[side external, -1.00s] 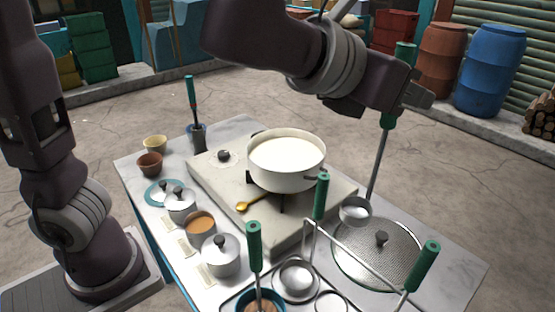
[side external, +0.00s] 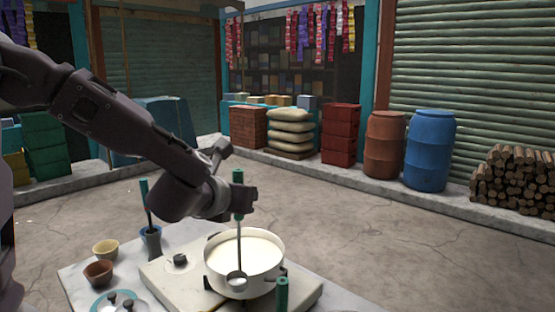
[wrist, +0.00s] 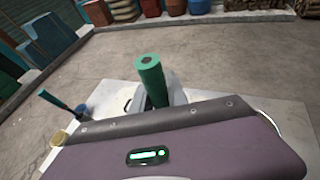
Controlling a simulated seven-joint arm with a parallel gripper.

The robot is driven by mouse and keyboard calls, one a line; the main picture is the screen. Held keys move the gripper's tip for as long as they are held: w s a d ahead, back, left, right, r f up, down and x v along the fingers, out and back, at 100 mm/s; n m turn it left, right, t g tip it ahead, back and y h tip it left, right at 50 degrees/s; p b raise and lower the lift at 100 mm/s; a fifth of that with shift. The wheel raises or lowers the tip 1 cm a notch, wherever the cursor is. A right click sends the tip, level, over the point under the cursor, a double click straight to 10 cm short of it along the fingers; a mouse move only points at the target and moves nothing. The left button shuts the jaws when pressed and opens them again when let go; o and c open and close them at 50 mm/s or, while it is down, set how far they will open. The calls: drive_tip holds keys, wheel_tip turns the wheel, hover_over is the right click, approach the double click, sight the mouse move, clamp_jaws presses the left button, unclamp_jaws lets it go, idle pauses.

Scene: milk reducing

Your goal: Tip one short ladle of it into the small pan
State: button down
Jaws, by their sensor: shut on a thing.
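My gripper (side external: 243,200) is shut on the green-handled ladle (side external: 238,245), which hangs nearly upright. The ladle's small round bowl looks pale inside and shows in front of the near wall of the white pot (side external: 214,276). I cannot tell how far the bowl is from that wall. The pot holds white milk (side external: 262,248) and stands on the stove slab (side external: 165,285). I cannot pick out the small pan now.
Another green handle (side external: 282,292) stands upright at the bottom edge, near the pot. The table's near part is cut off.

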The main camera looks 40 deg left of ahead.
wheel_tip(320, 180, down, 8)
drive_tip(key=s, duration=0.2)
drive_tip(key=s+a+n+g+y, duration=0.8)
drive_tip(key=s+a+n+g, duration=0.5)
drive_tip(key=a, duration=0.4)
drive_tip(key=s+d+f+n+g+h, duration=0.1)
drive_tip(key=s+d+n+g+h, duration=0.15)
drive_tip(key=s+n+g, duration=0.55)
wheel_tip(320, 180, down, 10)
drive_tip(key=s+m+t, duration=0.1)
drive_tip(key=shift+d, duration=0.15)
wheel_tip(320, 180, up, 8)
idle(0.4)
drive_tip(key=shift+s+d+y, duration=0.1)
drive_tip(key=shift+y, duration=0.15)
